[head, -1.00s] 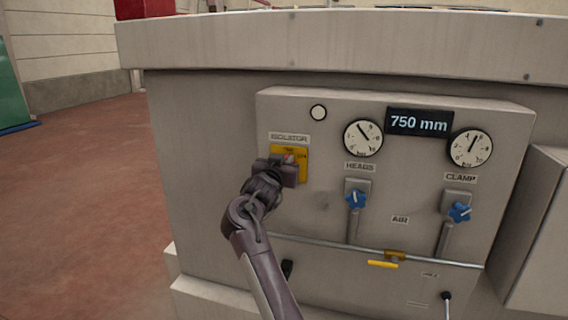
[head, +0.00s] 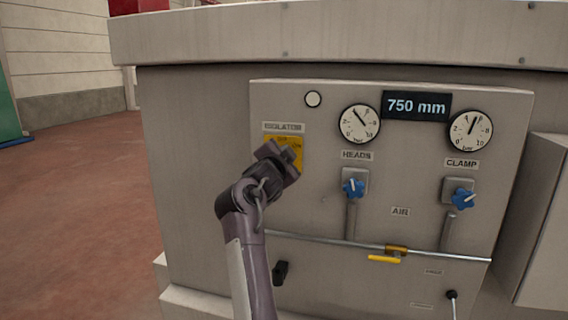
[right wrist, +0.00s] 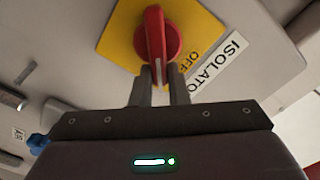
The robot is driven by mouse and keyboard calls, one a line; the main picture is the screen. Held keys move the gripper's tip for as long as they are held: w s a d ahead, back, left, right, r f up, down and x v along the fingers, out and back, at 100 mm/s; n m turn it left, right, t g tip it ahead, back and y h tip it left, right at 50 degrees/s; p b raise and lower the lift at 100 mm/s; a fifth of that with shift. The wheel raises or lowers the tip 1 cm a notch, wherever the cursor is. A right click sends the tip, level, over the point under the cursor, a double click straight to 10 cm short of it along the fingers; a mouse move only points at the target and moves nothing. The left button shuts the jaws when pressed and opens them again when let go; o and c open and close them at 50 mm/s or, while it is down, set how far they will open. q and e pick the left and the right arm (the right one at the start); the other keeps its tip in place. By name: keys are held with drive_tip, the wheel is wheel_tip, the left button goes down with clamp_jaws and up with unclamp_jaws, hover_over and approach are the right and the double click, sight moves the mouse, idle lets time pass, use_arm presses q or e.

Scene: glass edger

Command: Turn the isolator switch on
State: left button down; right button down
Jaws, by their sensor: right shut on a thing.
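The isolator switch has a red rotary handle (right wrist: 155,38) on a yellow plate (right wrist: 196,28), with the word OFF readable at the plate's edge. In the head view the yellow plate (head: 271,140) sits at the panel's upper left, under the ISOLATOR label (head: 283,127), and my gripper hides the handle. My right gripper (head: 283,158) is at the switch, rolled at a slant. In the right wrist view the fingers (right wrist: 158,80) are shut on the red handle, one on each side. The handle lies in line with the fingers, slanted relative to the label. My left gripper is not in view.
A pale round lamp (head: 313,99) is above the switch. To the right are two gauges (head: 360,124), a 750 mm display (head: 416,105) and blue HEADS (head: 353,187) and CLAMP (head: 462,199) knobs. A rail (head: 340,243) with a yellow handle (head: 384,259) crosses below.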

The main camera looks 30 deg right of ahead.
drive_tip(key=shift+s+d+f+m+b, duration=0.1)
drive_tip(key=shift+f+m+b, duration=0.2)
drive_tip(key=shift+m+b, duration=0.6)
drive_tip(key=shift+m, duration=0.3)
drive_tip(key=c, duration=1.4)
unclamp_jaws()
